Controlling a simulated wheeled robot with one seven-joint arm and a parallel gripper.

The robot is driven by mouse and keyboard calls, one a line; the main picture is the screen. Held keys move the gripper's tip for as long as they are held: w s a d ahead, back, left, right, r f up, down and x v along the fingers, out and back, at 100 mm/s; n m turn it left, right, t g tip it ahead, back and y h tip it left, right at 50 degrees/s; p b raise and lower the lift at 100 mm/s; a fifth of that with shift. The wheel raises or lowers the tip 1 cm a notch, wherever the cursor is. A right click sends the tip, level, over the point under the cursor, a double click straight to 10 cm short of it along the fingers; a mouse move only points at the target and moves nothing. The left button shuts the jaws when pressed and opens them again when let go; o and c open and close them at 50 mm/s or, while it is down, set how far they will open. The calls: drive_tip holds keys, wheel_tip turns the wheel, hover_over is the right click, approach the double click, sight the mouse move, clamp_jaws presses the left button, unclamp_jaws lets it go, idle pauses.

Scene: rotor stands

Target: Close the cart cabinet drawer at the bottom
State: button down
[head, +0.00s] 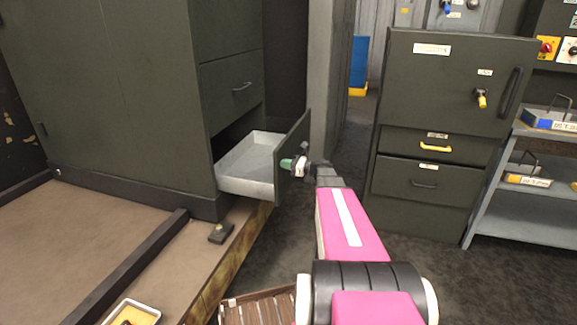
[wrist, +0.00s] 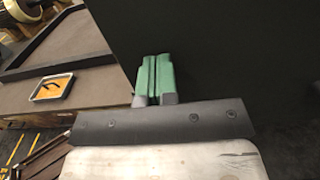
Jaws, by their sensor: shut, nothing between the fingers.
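The bottom drawer (head: 248,165) of the large dark green cabinet (head: 130,90) at the left in the head view is pulled out. Its pale grey tray is visible and looks empty. Its dark front panel (head: 297,135) faces right, and in the wrist view a dark panel (wrist: 235,60) fills the area behind and right of the fingers. My gripper (head: 286,164) is at the outer side of the drawer front, its green fingertips pointing toward it. In the wrist view the two green fingers (wrist: 154,75) are together and empty. I cannot tell whether they touch the panel.
Above the open drawer is a shut drawer with a handle (head: 242,87). A second dark cabinet (head: 440,120) with shut drawers stands at the right, beside a grey shelf cart (head: 525,205). A small tray (head: 133,312) lies on the platform. Dark floor is clear between the cabinets.

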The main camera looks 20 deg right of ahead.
drive_tip(key=shift+a, duration=0.1)
drive_tip(key=x, duration=3.3)
drive_tip(key=shift+w, duration=0.25)
drive_tip(key=v, duration=1.5)
drive_tip(key=s+a+f+n+g+h, duration=0.1)
drive_tip(key=s+f+n+g+h, duration=0.15)
drive_tip(key=s+n, duration=0.35)
drive_tip(key=s+a+f+n+g+h, duration=0.1)
drive_tip(key=s+f+n+g+h, duration=0.2)
drive_tip(key=s, duration=0.5)
drive_tip(key=s+a+f+n+g+h, duration=0.1)
drive_tip(key=s+f+n+g, duration=0.1)
drive_tip(key=s+f+n, duration=0.45)
drive_tip(key=s+d+n+g+h, duration=0.1)
drive_tip(key=s+d+n+h, duration=0.3)
drive_tip(key=s, duration=0.4)
drive_tip(key=s+d+n+g+h, duration=0.1)
drive_tip(key=s+d+n+h, duration=0.2)
drive_tip(key=s, duration=0.6)
drive_tip(key=shift+s+d+n+h, duration=0.4)
drive_tip(key=shift+n+h, duration=0.35)
drive_tip(key=shift+n, duration=0.4)
